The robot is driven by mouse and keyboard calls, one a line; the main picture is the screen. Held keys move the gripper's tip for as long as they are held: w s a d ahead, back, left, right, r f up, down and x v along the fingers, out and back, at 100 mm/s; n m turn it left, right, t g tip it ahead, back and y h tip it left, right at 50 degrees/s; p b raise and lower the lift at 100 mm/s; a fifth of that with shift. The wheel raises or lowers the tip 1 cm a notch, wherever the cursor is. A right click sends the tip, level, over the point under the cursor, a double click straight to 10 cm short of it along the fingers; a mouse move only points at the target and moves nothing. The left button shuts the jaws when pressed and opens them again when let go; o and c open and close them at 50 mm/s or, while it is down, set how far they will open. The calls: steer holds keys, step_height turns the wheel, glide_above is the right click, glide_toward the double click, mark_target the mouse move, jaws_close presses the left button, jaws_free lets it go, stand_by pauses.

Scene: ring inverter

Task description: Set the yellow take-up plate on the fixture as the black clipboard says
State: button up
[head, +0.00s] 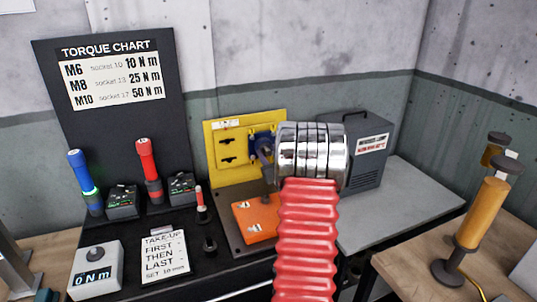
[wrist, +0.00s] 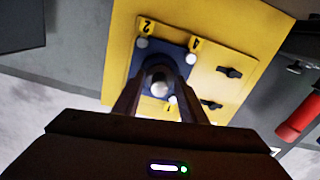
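The upright yellow plate (head: 225,172) stands at the back of the black bench, with a blue block (head: 262,135) at its upper right. In the wrist view the yellow plate (wrist: 120,75) carries the blue block (wrist: 178,58), small number tags and dark slot-like fittings. My gripper (wrist: 160,85) has its two dark fingers apart, on either side of a round silver-tipped part on the block. I cannot tell whether they touch it. In the head view my chrome and red arm hides part of the plate's right side. The clipboard's white sheet (head: 164,256) reads "TAKE-UP FIRST THEN LAST SET 10 mm".
An orange block (head: 255,219) lies before the plate. A grey machine (head: 362,150) stands right of it. Blue-handled (head: 84,183) and red-handled (head: 149,170) tools and a "0 N m" box (head: 96,271) are left. The grey tabletop (head: 410,200) is mostly clear.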

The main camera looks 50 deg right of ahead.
steer(key=shift+c, duration=0.7)
jaws_close()
